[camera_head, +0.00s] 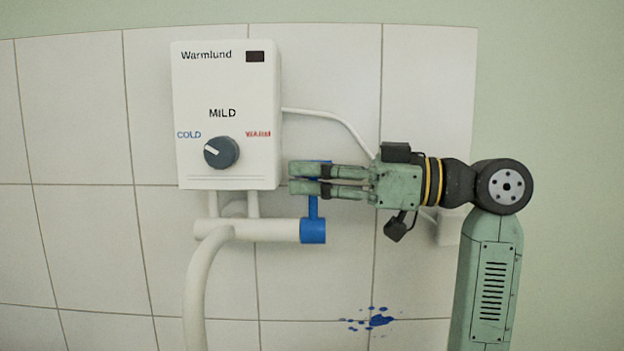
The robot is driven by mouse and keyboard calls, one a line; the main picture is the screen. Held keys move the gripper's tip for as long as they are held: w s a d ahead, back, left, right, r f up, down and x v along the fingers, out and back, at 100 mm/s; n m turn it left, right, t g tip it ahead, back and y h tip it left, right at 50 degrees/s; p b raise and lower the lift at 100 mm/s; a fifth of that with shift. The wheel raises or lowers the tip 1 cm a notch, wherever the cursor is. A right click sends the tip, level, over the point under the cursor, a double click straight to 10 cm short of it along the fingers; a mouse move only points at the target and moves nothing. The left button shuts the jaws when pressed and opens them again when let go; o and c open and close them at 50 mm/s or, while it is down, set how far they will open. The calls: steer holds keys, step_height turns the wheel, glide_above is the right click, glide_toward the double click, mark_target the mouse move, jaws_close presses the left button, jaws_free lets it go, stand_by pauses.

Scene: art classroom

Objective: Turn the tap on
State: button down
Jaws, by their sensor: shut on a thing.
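The tap is a white pipe (262,230) with a blue end (313,232) and a thin blue stem rising from it to a blue handle (320,162). It sits under a white water heater (226,85) marked COLD, MILD and WARM, with a dark knob (221,152). My gripper (303,179) comes in from the right, level, with its fingers pointing left. Its fingers are shut on the blue handle, which they mostly hide; only bits of blue show above and below them.
A white spout (205,285) curves down from the pipe at the left. A white cable (335,116) runs from the heater down behind my gripper. Blue paint splashes (378,320) mark the tiled wall (75,120) at the lower right. The wall left of the heater is clear.

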steer(key=shift+s+f+n+b, duration=0.35)
steer(key=shift+s+n+b, duration=0.45)
steer(key=shift+n, duration=0.3)
steer(key=shift+s+d+r+n+y, duration=0.1)
steer(key=shift+s+r+n+y, duration=0.1)
steer(key=shift+n+y, duration=0.1)
steer(key=c, duration=1.7)
jaws_free()
steer(key=d, duration=0.4)
steer(key=s+d, duration=0.1)
steer(key=d, duration=0.3)
steer(key=s+d+f, duration=0.1)
steer(key=d, duration=0.2)
steer(key=shift+s+d, duration=0.15)
steer(key=shift+d, duration=0.25)
